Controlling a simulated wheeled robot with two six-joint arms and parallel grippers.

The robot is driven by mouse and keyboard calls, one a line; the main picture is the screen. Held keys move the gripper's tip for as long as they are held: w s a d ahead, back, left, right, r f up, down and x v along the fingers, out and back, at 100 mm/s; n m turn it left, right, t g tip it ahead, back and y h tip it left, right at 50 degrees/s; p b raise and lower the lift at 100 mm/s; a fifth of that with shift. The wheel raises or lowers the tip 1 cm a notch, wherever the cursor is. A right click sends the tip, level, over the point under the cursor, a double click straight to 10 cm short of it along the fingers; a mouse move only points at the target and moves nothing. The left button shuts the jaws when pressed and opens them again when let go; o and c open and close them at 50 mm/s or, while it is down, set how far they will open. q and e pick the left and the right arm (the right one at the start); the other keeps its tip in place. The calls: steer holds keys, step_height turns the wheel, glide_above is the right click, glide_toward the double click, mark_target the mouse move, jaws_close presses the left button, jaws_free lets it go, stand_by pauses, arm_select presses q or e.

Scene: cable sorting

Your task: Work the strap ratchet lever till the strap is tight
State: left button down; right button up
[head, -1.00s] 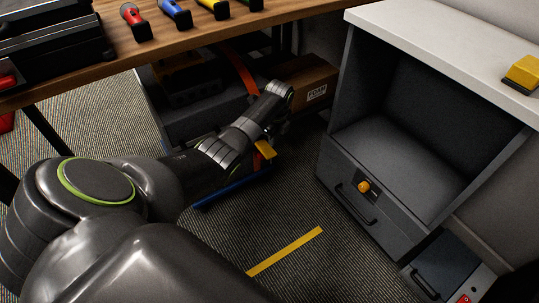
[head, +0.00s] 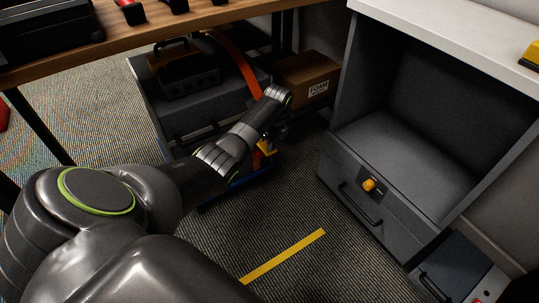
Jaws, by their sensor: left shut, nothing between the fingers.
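The orange strap (head: 237,62) runs over a dark grey case (head: 150,92) under the wooden table and passes behind my left wrist. A yellow piece (head: 265,148), which looks like the ratchet lever, shows low on the case's front side, partly hidden by my arm. My left gripper (head: 279,133) is shut and empty, right beside the yellow piece. Whether it touches the piece cannot be told. The ratchet body is mostly hidden. My right gripper is not in view.
A cardboard box (head: 307,80) stands behind my left wrist. A grey cabinet (head: 352,190) with an open compartment stands to the right. The wooden table (head: 190,22) overhangs the case. Open carpet with a yellow floor line (head: 285,256) lies in front.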

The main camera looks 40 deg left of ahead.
mark_target(271, 153)
arm_select(q)
steer(key=shift+f, duration=0.3)
step_height(271, 153, down, 4)
steer(key=shift+f+b, duration=0.15)
steer(key=shift+b, duration=1.1)
steer(key=shift+d+r+p, duration=0.15)
steer(key=shift+r+p, duration=0.15)
steer(key=shift+p, duration=0.05)
steer(key=d+p, duration=0.2)
steer(key=p, duration=0.1)
steer(key=shift+d+r, duration=0.35)
steer(key=shift+r, duration=0.05)
